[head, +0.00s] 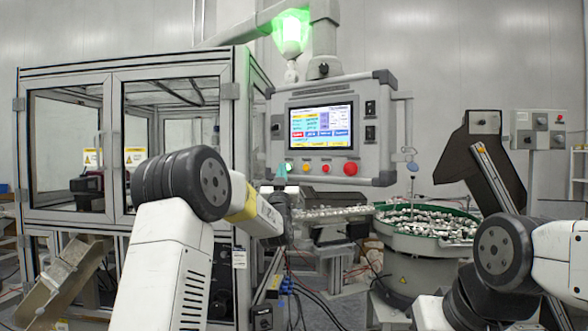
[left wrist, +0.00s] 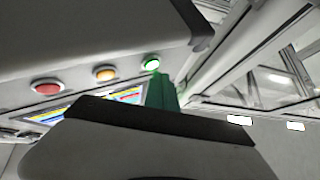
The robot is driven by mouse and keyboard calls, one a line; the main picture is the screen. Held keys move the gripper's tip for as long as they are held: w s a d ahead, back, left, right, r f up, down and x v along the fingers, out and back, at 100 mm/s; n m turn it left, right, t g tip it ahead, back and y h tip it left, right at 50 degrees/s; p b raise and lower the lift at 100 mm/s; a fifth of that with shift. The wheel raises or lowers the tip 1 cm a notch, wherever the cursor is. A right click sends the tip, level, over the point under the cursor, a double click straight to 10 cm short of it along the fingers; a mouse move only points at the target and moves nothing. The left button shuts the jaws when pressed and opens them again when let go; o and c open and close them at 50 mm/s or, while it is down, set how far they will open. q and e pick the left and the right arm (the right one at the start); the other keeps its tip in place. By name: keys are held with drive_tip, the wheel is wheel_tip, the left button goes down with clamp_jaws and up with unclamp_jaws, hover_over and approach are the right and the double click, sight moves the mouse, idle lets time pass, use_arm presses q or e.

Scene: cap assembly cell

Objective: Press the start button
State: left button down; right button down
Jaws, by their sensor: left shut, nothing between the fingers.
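The start button, which I take to be the green lit one (head: 290,167), is at the left end of the button row under the screen on the control panel (head: 375,165). In the left wrist view the green button (left wrist: 151,64) glows with a pale face. My left gripper (head: 281,174) is shut and empty, its green fingers right beside the green button. In the left wrist view the fingertips (left wrist: 161,82) end just at the button's edge; I cannot tell whether they touch it. My right gripper is out of view; only my right arm shows at lower right.
An orange button (left wrist: 105,73) and a red button (left wrist: 46,88) sit along the same row. A large red button (head: 351,169) is at the row's right. A glazed machine enclosure (head: 170,72) stands left. A bowl feeder of small parts (head: 425,245) is below right. A green lamp (head: 291,34) glows above.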

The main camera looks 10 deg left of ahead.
use_arm(q)
drive_tip(key=s+a, duration=0.2)
drive_tip(key=s, duration=0.3)
drive_tip(key=shift+s+a, duration=0.2)
drive_tip(key=shift+a, duration=0.15)
idle(0.8)
